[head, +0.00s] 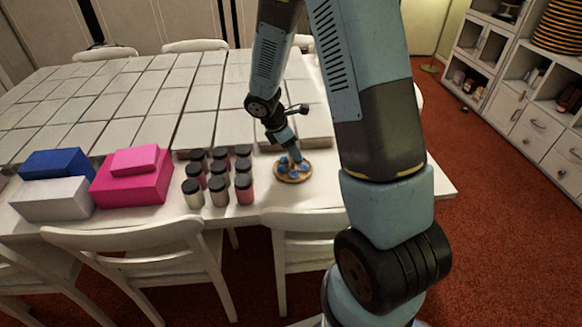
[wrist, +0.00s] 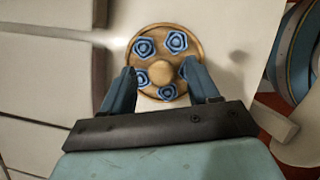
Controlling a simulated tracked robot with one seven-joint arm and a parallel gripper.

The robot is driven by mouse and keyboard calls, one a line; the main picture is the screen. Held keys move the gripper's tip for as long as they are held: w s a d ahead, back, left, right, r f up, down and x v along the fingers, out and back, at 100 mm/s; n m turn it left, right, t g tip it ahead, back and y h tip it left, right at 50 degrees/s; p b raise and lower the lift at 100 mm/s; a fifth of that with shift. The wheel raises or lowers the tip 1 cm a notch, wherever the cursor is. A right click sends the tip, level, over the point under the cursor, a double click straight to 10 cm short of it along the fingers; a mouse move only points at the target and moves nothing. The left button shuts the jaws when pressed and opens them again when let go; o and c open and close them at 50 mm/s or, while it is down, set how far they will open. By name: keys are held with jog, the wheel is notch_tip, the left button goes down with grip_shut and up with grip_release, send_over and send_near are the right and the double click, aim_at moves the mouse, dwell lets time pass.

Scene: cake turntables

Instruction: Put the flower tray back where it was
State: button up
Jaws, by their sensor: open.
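The flower tray (head: 293,181) is a small round wooden disc with several blue flowers, lying on the white table near its front edge. It also shows in the wrist view (wrist: 196,53), with blue flowers around a round wooden knob (wrist: 160,73) at the centre. My gripper (head: 293,158) points down over the tray. In the wrist view the open fingers (wrist: 160,80) stand on either side of the knob, apart from it. Nothing is between them but the knob below. I cannot tell how high the fingertips are above the tray.
Several dark-lidded jars (head: 219,190) stand just left of the tray. Pink boxes (head: 130,182), a blue box (head: 55,163) and a white box (head: 52,199) are further left. White chairs (head: 135,250) line the front edge. Pale flat tiles (head: 100,110) cover the table behind.

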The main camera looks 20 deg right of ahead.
jog(key=shift+x, duration=1.2)
grip_shut()
